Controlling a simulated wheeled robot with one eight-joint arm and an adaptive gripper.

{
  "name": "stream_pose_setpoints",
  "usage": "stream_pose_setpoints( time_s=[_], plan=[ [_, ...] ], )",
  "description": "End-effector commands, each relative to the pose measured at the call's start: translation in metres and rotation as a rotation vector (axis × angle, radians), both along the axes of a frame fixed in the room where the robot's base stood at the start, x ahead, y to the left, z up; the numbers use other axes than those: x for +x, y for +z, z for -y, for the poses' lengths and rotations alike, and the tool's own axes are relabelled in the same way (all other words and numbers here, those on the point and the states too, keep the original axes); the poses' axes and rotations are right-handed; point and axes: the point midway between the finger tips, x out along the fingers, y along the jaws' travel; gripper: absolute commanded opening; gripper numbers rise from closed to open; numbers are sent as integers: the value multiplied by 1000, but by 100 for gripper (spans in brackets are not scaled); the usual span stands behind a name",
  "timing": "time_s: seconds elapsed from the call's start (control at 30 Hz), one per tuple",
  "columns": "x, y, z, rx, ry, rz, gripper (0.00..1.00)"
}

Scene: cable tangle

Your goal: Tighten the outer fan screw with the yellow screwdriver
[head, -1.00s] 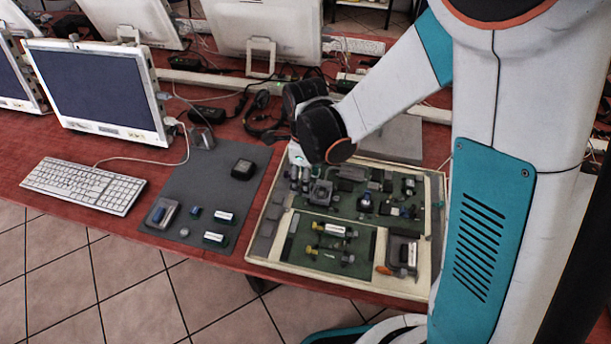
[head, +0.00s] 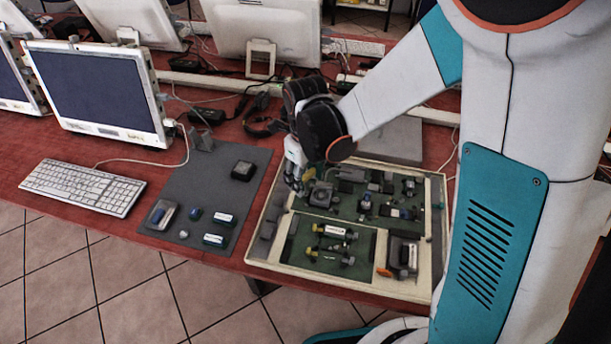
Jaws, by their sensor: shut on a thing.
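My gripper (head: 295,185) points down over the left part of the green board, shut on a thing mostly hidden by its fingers. A small yellow part (head: 309,173) shows right beside the fingers; I take it for the yellow screwdriver, whose shaft and tip I cannot make out. A dark square block (head: 321,195), which looks like the fan, sits on the board just right of the fingertips. The outer fan screw is too small to tell. I cannot tell whether the tool touches anything.
A cream-rimmed tray (head: 300,277) holds the green board with many small parts. Two yellow-ended parts (head: 335,232) lie in its front section. A grey mat (head: 195,180) with several small items, a keyboard (head: 83,186) and a monitor (head: 95,90) are to the left.

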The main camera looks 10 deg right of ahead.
Motion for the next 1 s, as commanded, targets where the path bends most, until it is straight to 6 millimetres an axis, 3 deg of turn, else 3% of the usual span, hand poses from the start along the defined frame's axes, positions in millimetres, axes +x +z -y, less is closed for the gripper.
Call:
stream_pose_setpoints(
  time_s=[1.0],
  plan=[
    [0, 57, 0, 0, 1, 0, 27]
  ],
)
